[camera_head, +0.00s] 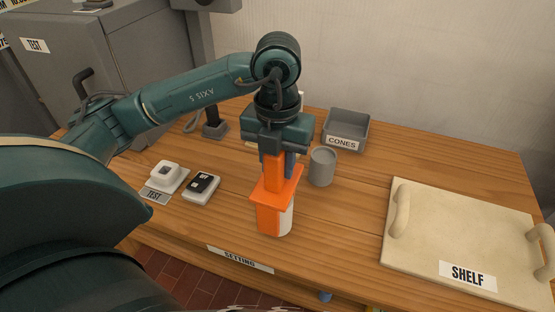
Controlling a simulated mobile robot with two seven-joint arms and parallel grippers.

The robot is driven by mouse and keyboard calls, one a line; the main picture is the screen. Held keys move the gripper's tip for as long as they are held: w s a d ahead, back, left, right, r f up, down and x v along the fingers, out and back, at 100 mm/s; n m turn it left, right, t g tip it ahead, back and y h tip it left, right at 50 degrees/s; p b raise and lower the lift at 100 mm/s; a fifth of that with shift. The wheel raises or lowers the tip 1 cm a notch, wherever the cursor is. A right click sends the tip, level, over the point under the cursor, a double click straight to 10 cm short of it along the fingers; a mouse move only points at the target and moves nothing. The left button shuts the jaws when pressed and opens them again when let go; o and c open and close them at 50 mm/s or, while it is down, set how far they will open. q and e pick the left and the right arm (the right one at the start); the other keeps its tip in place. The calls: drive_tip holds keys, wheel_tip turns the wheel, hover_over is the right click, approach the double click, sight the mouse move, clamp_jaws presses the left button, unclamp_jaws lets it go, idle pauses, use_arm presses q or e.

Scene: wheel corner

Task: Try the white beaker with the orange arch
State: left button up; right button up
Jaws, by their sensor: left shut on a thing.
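My left gripper (278,154) points straight down and is shut on the upper post of the orange arch (268,218). The arch is upright, with a wide flange in its middle and a lower part that comes down near the table's front. The white beaker (287,220) shows only as a white strip beside the arch's lower right side. The arch hides most of it. I cannot tell whether the arch is around the beaker or only in front of it, or whether they touch. My right gripper is not in view.
A grey cup (322,167) stands close behind on the right, before the grey CONES bin (345,131). White devices (164,176) (202,188) lie to the left. A pale SHELF board (440,235) with handles covers the right. Bare wood lies between board and arch.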

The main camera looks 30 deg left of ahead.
use_arm(q)
drive_tip(key=shift+f+b, duration=0.7)
drive_tip(key=shift+f, duration=0.25)
drive_tip(key=shift+f+b, duration=0.6)
drive_tip(key=shift+f, duration=0.1)
drive_tip(key=shift+f+b, duration=0.55)
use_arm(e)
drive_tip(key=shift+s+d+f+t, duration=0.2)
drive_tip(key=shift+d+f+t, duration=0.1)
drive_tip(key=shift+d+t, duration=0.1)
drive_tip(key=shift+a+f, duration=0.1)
use_arm(q)
drive_tip(key=shift+r, duration=0.1)
